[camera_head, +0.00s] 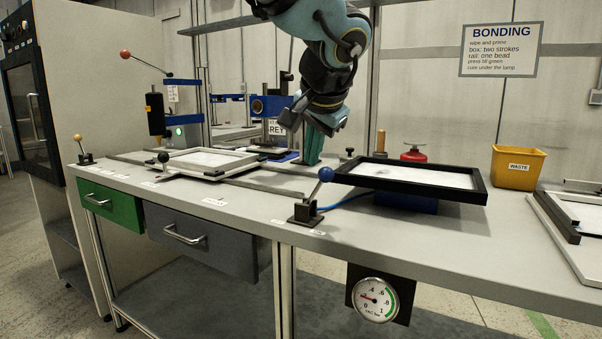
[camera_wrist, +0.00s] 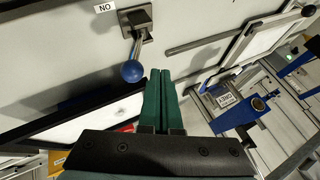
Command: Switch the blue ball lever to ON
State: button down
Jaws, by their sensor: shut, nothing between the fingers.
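The blue ball lever (camera_head: 325,174) stands on a dark base (camera_head: 306,212) at the table's front edge. Its stem leans up and to the right in the head view. In the wrist view its blue ball (camera_wrist: 132,71) hangs below the metal base (camera_wrist: 138,22). A label (camera_wrist: 104,6) beside the base reads "NO", which may be "ON" upside down. My gripper (camera_head: 308,162) has green fingers, shut and empty, behind the lever. In the wrist view the fingertips (camera_wrist: 160,75) lie just right of the ball; I see no contact.
A black-framed tray (camera_head: 478,195) is close right of the lever. A white framed plate (camera_head: 212,160) with a black-ball handle lies left. A gauge (camera_head: 375,300) hangs below the table.

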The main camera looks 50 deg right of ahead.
jog(key=shift+s+d+f+b, duration=0.15)
jog(key=shift+s+b, duration=0.2)
jog(key=shift+s, duration=0.1)
jog(key=shift+s+d+f+b, duration=0.1)
jog(key=shift+s+b, duration=0.2)
jog(key=shift+s, duration=0.1)
jog(key=shift+s, duration=0.25)
jog(key=s+a+r+p, duration=0.2)
jog(key=a+r, duration=0.3)
jog(key=r, duration=0.5)
jog(key=shift+s+r+p, duration=0.25)
jog(key=shift+s+p, duration=0.1)
jog(key=shift+p, duration=0.1)
